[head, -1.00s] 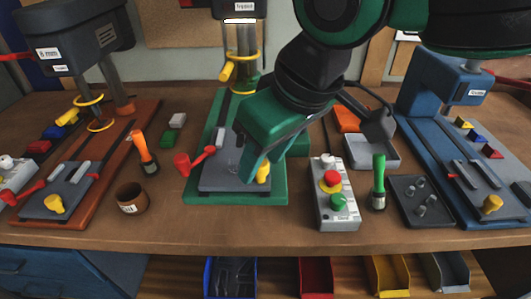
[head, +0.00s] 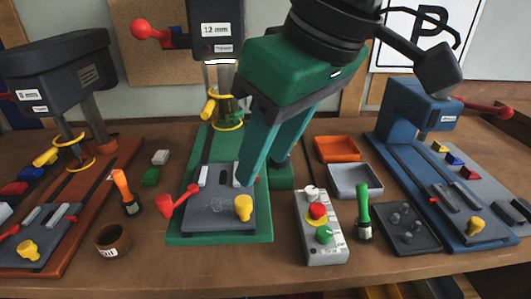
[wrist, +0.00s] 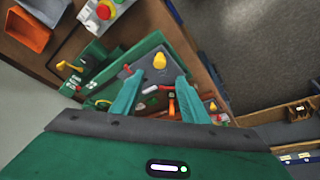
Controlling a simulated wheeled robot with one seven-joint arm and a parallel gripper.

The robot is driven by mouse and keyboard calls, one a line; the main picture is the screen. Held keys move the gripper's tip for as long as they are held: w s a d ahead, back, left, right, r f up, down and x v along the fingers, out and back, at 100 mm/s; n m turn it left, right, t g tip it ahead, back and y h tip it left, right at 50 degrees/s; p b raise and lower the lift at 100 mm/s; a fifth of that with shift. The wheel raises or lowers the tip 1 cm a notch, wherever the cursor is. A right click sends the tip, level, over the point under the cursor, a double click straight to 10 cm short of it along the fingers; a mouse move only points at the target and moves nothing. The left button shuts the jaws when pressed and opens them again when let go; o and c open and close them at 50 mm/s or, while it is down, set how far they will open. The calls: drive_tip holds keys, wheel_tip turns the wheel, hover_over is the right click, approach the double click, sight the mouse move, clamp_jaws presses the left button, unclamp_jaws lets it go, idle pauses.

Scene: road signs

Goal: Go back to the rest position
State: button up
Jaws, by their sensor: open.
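My gripper (head: 262,162) is green with teal fingers. In the head view it hangs over the middle green drill press, its fingertips near the grey vise plate (head: 212,212). In the wrist view its two fingers (wrist: 152,92) are spread apart with nothing held between them. The plate with its yellow knob (wrist: 159,61) shows beyond the fingertips. Whether the fingertips touch anything is unclear in the head view. The middle press, labelled 12 mm (head: 216,30), is partly hidden behind my arm.
An orange-based press (head: 112,160) stands left and a blue press (head: 410,110) right. A control box (head: 320,228), a green-handled tool (head: 363,212), a dark tray (head: 408,228), an orange tray (head: 337,149) and a brown cup (head: 112,240) crowd the bench. Bare wood shows along the front.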

drive_tip(key=w+d+f+m+h, duration=0.1)
drive_tip(key=w+d+f+m, duration=0.35)
drive_tip(key=d, duration=0.65)
drive_tip(key=w+d+f+m+h, duration=0.1)
drive_tip(key=w+d+f+m, duration=0.4)
drive_tip(key=d, duration=0.6)
drive_tip(key=s+d+f+m+g, duration=0.1)
drive_tip(key=s+d+f+m, duration=0.1)
drive_tip(key=s+d+f, duration=0.2)
drive_tip(key=s+d+f+m+g, duration=0.1)
drive_tip(key=s+d+f+m, duration=0.2)
drive_tip(key=d, duration=0.6)
drive_tip(key=s+d+f+m+h, duration=0.1)
drive_tip(key=s+d+f+m, duration=0.1)
drive_tip(key=s+d+f, duration=0.2)
drive_tip(key=d+f, duration=0.2)
drive_tip(key=d, duration=0.1)
drive_tip(key=shift+s+d+f+g, duration=0.2)
drive_tip(key=shift+s+d+g, duration=0.05)
drive_tip(key=shift+s+g, duration=0.15)
drive_tip(key=shift+w+f, duration=0.2)
drive_tip(key=shift+w, duration=0.45)
